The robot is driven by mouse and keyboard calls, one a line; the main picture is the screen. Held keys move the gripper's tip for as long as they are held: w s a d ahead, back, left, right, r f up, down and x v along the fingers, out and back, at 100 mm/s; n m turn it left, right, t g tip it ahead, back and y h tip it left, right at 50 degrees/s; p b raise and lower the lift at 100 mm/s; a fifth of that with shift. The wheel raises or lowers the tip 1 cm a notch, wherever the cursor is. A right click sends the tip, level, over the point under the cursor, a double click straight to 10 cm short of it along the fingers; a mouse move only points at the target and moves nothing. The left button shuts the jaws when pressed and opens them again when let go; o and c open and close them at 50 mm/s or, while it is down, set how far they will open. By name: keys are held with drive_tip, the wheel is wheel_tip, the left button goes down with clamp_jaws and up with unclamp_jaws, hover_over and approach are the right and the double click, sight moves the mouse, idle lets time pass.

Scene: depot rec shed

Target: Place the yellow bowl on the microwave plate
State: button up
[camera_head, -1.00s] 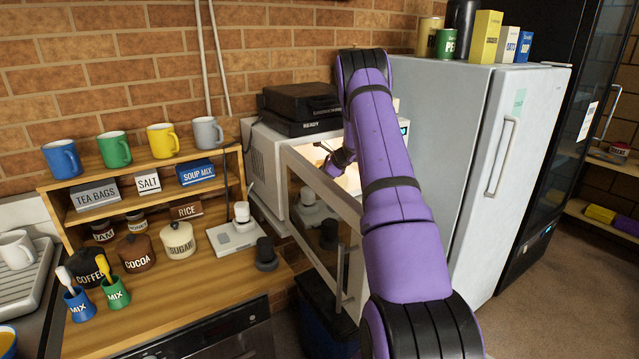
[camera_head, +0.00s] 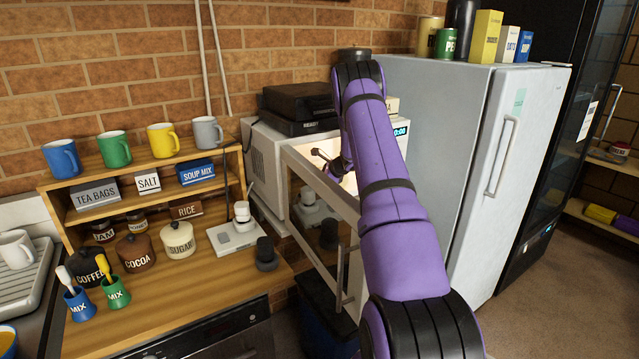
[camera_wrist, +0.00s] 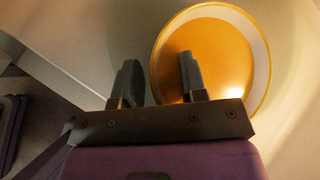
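The yellow bowl (camera_wrist: 222,68) shows in the wrist view, seen from above, on a pale lit surface. My gripper (camera_wrist: 158,62) is open, with one finger over the inside of the bowl and the other outside its left rim. A gap shows between each finger and the rim. In the head view my gripper (camera_head: 322,157) is at the lit opening of the microwave (camera_head: 268,165), whose door (camera_head: 338,245) stands open. My arm hides much of the opening. The bowl is not visible there, and I cannot make out the plate's edge beneath it.
The open door projects forward, close to the left of my arm. A fridge (camera_head: 455,140) stands to the right. A black box (camera_head: 300,105) lies on top of the microwave. The counter at left holds a shelf (camera_head: 130,165) with mugs, jars (camera_head: 178,240) and a scale (camera_head: 233,238).

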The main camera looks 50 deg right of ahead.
drive_tip(key=v, duration=0.5)
drive_tip(key=shift+w, duration=0.1)
drive_tip(key=s+d, duration=0.3)
drive_tip(key=s, duration=0.9)
drive_tip(key=shift+r, duration=0.1)
idle(0.5)
